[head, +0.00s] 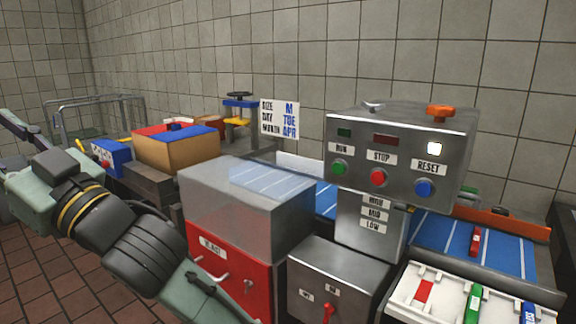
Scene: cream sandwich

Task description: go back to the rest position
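My arm (140,248) crosses the left and lower left of the head view, with grey-green links and black joints. It runs off the picture at the left edge and at the bottom. I cannot make out any gripper fingers in this view, so whether my gripper holds something does not show.
A steel control panel (400,152) stands right of centre, above a blue conveyor (458,240). A red cabinet (232,270) with a clear cover is close to my arm. A cardboard box (177,152) is behind it. A white tray (445,288) lies at lower right. Tiled floor shows at left.

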